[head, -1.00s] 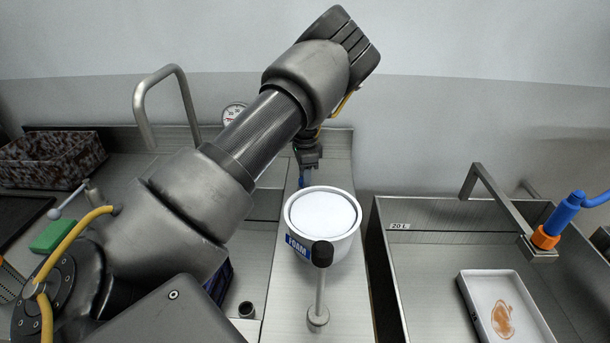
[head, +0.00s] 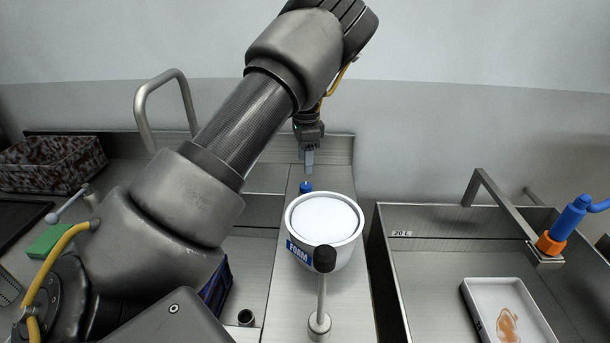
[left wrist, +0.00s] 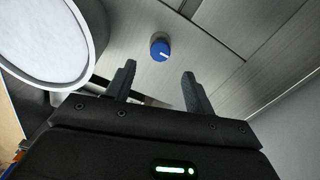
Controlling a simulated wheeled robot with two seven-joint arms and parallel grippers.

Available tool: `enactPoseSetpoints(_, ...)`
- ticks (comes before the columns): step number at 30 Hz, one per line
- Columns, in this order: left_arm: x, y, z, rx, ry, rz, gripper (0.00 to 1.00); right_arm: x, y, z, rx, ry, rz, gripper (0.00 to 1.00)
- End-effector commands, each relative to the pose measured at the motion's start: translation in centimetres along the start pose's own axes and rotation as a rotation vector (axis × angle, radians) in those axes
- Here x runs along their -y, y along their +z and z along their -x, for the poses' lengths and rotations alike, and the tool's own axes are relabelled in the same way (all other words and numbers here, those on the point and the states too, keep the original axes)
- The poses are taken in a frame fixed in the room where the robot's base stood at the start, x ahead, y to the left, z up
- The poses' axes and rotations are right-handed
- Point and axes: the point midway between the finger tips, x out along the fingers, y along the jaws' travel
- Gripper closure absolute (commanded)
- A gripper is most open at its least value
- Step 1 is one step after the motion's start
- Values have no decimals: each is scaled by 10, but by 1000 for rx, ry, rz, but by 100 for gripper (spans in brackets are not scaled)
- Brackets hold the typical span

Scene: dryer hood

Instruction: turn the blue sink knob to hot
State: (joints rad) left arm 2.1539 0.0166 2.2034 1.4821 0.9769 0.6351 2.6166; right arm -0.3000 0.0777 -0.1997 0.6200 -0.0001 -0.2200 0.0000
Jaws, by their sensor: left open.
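The blue knob (head: 305,187) sits on the steel counter strip behind the white foam tub, below my left gripper (head: 308,155). In the left wrist view the round blue knob (left wrist: 160,49) has a white mark on its face and lies ahead of and between the two fingers of my left gripper (left wrist: 158,80). The fingers are apart and empty, with a gap to the knob. My right gripper is not in view.
The foam tub (head: 325,222) stands close in front of the knob; it also shows at left in the left wrist view (left wrist: 45,35). A black-topped lever (head: 322,290) rises before the tub. A sink (head: 440,235) with a white tray (head: 478,292) is at right.

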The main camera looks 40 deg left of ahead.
Motion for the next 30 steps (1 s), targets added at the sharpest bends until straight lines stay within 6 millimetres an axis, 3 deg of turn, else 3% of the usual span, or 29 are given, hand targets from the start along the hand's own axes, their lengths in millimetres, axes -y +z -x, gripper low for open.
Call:
enactPoseSetpoints(3, 0, 0, 16, -1, 0, -1, 47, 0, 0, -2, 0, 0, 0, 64)
enactPoseSetpoints(10, 0, 1, 29, 1, 1, 0, 47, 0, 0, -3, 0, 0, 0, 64)
enactPoseSetpoints(26, 0, 2, 28, 4, 1, 1, 47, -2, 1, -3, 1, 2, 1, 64)
enactPoseSetpoints(30, 14, 24, 10, 58, 0, 6, 47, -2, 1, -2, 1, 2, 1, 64)
